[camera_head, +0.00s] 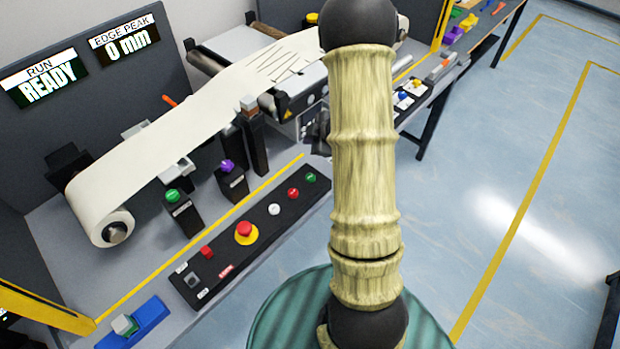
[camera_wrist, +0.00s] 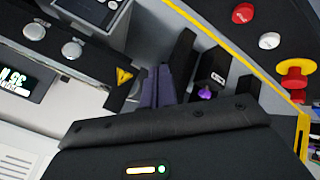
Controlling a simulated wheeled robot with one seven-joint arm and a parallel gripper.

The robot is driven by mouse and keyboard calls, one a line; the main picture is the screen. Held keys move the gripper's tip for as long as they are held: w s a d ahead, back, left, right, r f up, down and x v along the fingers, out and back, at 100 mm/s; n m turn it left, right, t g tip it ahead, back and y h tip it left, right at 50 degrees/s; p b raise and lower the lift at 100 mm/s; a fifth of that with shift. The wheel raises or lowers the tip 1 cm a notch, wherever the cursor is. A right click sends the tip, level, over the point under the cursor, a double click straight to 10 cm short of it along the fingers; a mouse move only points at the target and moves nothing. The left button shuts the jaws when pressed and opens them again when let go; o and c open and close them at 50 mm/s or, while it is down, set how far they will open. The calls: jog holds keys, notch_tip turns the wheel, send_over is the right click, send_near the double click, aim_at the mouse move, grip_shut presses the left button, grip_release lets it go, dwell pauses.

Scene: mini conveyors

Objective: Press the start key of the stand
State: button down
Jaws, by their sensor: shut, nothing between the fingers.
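The stand's black control panel (camera_head: 225,268) lies along its front edge. A green button (camera_head: 311,178) sits at its far right end; its label is too small to read. Beside it are a red button (camera_head: 293,193), a white button (camera_head: 274,209) and a red mushroom button on a yellow base (camera_head: 246,233). The wrist view shows the red (camera_wrist: 243,13), white (camera_wrist: 269,41) and mushroom (camera_wrist: 295,68) buttons, but not the green one. My gripper (camera_wrist: 158,68) is shut and empty, apart from these buttons. In the head view my arm hides most of it.
A white web runs from a roll (camera_head: 102,222) up across the stand. Posts with a green knob (camera_head: 173,196) and a purple knob (camera_head: 227,166) stand behind the panel. Open floor (camera_head: 500,190) lies to the right.

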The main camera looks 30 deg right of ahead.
jog(key=f+n, duration=0.1)
jog(key=s+f+n+y, duration=0.1)
jog(key=f+y, duration=0.1)
jog(key=shift+s+d+f+n, duration=0.2)
jog(key=shift+d+f+n, duration=0.05)
jog(key=shift+f+n, duration=0.15)
jog(key=b, duration=0.7)
send_over(314, 178)
notch_tip(314, 178, down, 7)
jog(key=shift+r, duration=0.1)
jog(key=shift+f+b, duration=0.45)
jog(key=shift+f, duration=0.5)
jog(key=shift+f, duration=0.1)
dwell(0.6)
jog(key=shift+f, duration=0.3)
